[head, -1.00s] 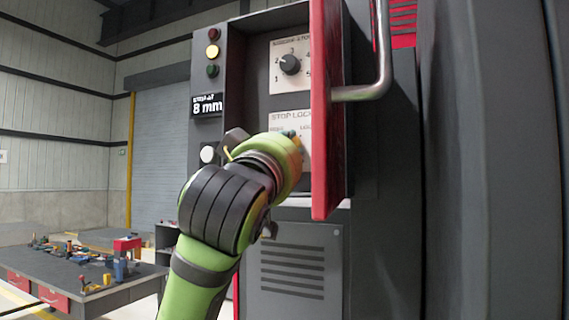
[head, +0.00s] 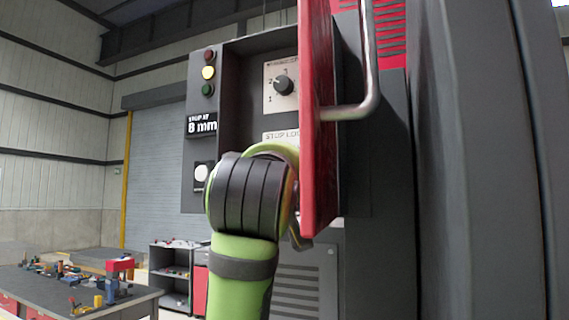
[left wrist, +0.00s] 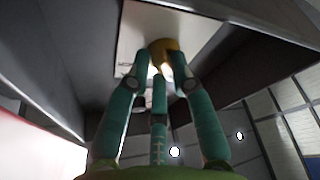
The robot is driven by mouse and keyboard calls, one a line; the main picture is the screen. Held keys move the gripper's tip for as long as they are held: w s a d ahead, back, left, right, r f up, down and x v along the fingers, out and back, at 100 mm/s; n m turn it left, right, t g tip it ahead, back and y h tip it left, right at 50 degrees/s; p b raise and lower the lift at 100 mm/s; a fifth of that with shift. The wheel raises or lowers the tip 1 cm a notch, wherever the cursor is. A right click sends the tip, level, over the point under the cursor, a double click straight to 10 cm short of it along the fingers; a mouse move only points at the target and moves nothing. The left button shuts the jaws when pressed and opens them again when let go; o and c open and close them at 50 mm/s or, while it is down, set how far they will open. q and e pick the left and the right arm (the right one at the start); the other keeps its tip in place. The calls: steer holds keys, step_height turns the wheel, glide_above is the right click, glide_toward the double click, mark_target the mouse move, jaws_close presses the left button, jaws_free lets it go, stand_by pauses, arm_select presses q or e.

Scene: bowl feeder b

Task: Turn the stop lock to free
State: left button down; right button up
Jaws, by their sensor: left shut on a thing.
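The stop lock plate (head: 281,136) is a white label in the recessed control panel. In the head view only its top edge with "STOP LOC" shows; my left arm covers the rest, including the knob and my left gripper. In the left wrist view, a brass-yellow knob (left wrist: 163,46) stands out from the white plate (left wrist: 137,28). The teal fingers of my left gripper (left wrist: 160,72) are closed around the knob. Which way the knob points cannot be read. My right gripper is in neither current view.
An open red door (head: 318,130) with a metal handle (head: 366,80) stands close to the right of my left arm. Above the plate is a numbered dial (head: 283,85). Left are signal lamps (head: 208,72), an "8 mm" display (head: 201,125) and a white button (head: 202,173).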

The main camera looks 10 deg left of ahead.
arm_select(q)
steer(key=shift+s+a+r, duration=0.2)
steer(key=shift+a+r, duration=0.05)
steer(key=shift+r, duration=0.25)
steer(key=c, duration=1.2)
jaws_free()
steer(key=shift+o, duration=0.5)
steer(key=shift+w+a+f, duration=0.15)
steer(key=shift+w+f, duration=0.15)
steer(key=shift+s+d, duration=0.2)
steer(key=shift+s, duration=0.05)
steer(key=v, duration=1.1)
steer(key=shift+s+a+f, duration=0.15)
steer(key=shift+s, duration=0.1)
